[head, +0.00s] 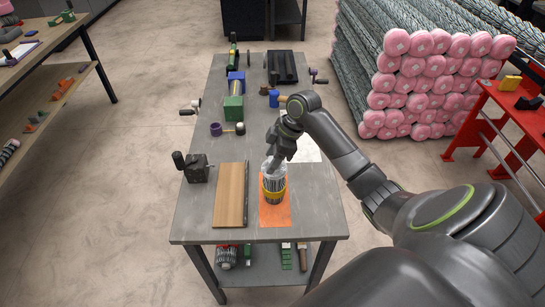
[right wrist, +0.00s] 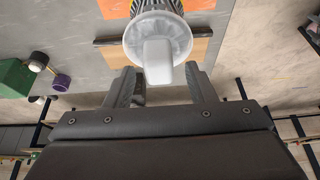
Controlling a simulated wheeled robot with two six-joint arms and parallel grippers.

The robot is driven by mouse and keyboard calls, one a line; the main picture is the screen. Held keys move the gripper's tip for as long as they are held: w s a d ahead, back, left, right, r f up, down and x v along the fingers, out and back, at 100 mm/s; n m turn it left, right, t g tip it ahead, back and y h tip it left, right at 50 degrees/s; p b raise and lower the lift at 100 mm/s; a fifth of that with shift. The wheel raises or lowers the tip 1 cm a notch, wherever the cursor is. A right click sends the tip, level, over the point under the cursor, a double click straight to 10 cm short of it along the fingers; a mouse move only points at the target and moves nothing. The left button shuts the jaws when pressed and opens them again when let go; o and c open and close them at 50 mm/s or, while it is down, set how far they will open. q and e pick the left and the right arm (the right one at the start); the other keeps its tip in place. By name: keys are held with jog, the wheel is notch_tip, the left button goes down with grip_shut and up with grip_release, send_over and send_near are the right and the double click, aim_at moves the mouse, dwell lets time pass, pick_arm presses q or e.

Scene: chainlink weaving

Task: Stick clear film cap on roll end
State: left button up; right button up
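The roll (head: 273,194) stands upright on an orange mat (head: 275,217) near the table's front edge, with a yellow band around it. The clear film cap (head: 274,167) sits at the roll's upper end; whether it is fully seated I cannot tell. In the right wrist view the cap (right wrist: 165,28) is a translucent white disc with a pale block-like tab (right wrist: 157,62). My right gripper (head: 279,153) is just above the cap. Its fingers (right wrist: 163,85) are apart, with gaps on both sides of the tab. My left gripper is not in view.
A wooden board (head: 231,195) lies left of the mat, with a dark clamp-like block (head: 197,168) beside it. Green and blue tools (head: 234,107) stand farther back. Pink-ended mesh rolls (head: 425,80) are stacked at right, by a red rack (head: 500,110).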

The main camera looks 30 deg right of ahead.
jog(key=b+v, duration=0.4)
jog(key=v, duration=1.3)
jog(key=shift+r, duration=0.25)
jog(key=shift+f, duration=0.1)
